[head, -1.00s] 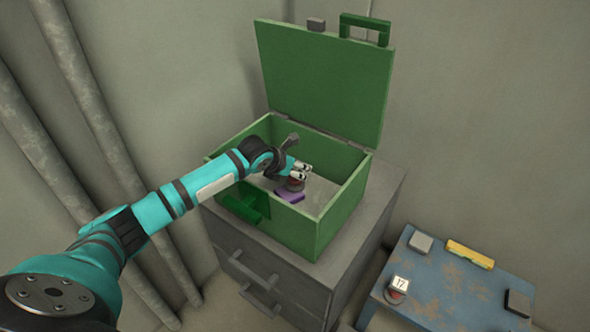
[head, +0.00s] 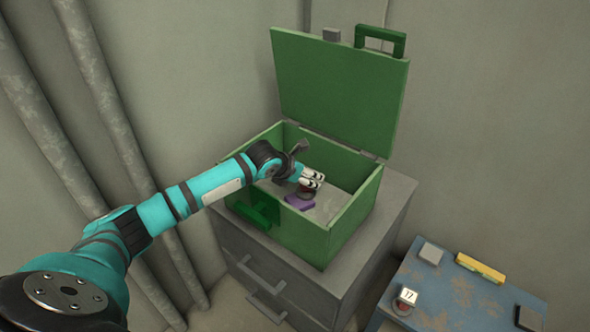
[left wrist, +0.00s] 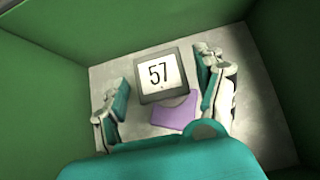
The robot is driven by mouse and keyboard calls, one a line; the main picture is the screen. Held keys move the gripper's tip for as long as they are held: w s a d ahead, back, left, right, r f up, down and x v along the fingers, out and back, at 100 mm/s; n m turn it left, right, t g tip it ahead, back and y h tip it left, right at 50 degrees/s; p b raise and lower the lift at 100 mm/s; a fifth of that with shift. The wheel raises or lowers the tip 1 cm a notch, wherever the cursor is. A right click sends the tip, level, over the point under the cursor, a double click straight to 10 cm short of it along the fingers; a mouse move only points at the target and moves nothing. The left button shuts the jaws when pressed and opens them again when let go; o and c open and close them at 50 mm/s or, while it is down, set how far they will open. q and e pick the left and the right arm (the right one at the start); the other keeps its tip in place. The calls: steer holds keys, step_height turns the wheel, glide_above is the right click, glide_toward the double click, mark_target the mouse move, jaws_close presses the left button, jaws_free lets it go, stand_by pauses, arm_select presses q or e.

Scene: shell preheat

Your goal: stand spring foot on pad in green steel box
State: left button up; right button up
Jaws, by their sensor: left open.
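The green steel box (head: 345,226) stands open on a grey drawer cabinet, its lid raised at the back. A purple pad (head: 299,202) lies on its floor; it also shows in the left wrist view (left wrist: 174,114). A piece I take as the spring foot (head: 306,194) stands upright at the pad, with a dark square top labelled 57 (left wrist: 159,75). It overlaps the pad's edge in the wrist view; how much rests on it is hidden. My left gripper (head: 312,178) is inside the box, open, with a finger either side of the foot (left wrist: 163,98). My right gripper is out of view.
A blue worn table (head: 450,290) at lower right holds a similar piece labelled 17 (head: 405,300), a grey block (head: 431,253), a yellow piece (head: 480,267) and a dark block (head: 530,318). The grey cabinet (head: 385,225) carries the box. Pipes run along the left wall.

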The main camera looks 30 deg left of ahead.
arm_select(q)
steer(key=p+v, duration=0.2)
steer(key=v, duration=0.8)
steer(key=shift+s+r, duration=0.15)
steer(key=shift+r, duration=0.1)
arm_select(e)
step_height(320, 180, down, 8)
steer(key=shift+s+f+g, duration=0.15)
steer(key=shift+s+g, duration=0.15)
arm_select(q)
steer(key=shift+a, duration=0.1)
